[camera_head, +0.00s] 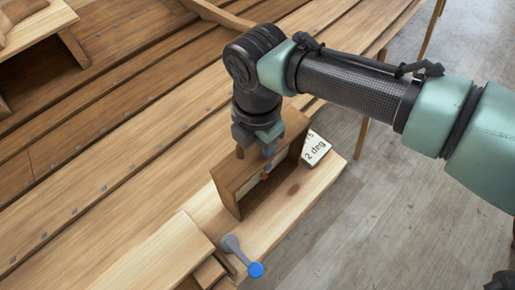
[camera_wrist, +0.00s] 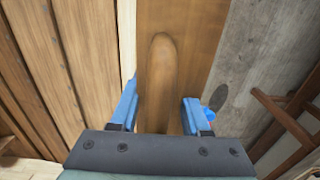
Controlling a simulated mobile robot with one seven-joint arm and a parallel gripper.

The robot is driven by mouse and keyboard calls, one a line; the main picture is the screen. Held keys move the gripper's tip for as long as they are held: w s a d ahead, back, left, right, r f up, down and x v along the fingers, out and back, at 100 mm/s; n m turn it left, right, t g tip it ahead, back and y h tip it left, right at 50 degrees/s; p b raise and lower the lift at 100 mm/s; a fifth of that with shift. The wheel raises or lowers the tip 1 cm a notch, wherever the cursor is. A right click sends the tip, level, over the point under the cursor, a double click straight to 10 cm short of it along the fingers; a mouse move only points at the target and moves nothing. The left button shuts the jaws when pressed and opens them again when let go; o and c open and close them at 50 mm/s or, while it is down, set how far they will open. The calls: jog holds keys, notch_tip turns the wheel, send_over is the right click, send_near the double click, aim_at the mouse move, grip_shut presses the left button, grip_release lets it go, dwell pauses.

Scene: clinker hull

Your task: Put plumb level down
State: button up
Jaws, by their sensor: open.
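The plumb level (camera_head: 226,187) looks like an open-fronted brown wooden box frame, standing upright on a pale plank. A pale panel shows inside it. My gripper (camera_head: 259,150) is at its top edge, pointing down. The fingers are open, one on each side of the wood, with gaps visible. Contact with the top cannot be told. The frame's underside is hidden.
A white block marked "2 deg" (camera_head: 316,149) sits just right of the frame on the pale plank (camera_head: 290,205). Overlapping hull planks (camera_head: 110,165) fill the left; grey floor (camera_head: 400,200) lies right.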

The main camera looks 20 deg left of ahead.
notch_tip(320, 180, up, 12)
jog(key=shift+r+b, duration=0.15)
jog(key=shift+b, duration=0.55)
jog(key=a+r+t+y, duration=0.2)
jog(key=a+r+y, duration=0.2)
jog(key=a, duration=0.6)
jog(key=a+r+m+t+y, duration=0.25)
jog(key=a+r+y, duration=0.25)
jog(key=r, duration=0.4)
jog(key=a+r+m+t+y, duration=0.25)
jog(key=a+r+y, duration=0.2)
jog(key=r, duration=0.45)
jog(key=w+d+r+m+t+y, duration=0.2)
jog(key=d+r+m+t, duration=0.9)
jog(key=d+r, duration=0.35)
jog(key=s+d+m+t+h, duration=0.2)
jog(key=d+m+t+h, duration=0.7)
jog(key=d+m+h, duration=0.6)
jog(key=d+m, duration=0.1)
jog(key=d, duration=0.1)
jog(key=shift+d, duration=0.35)
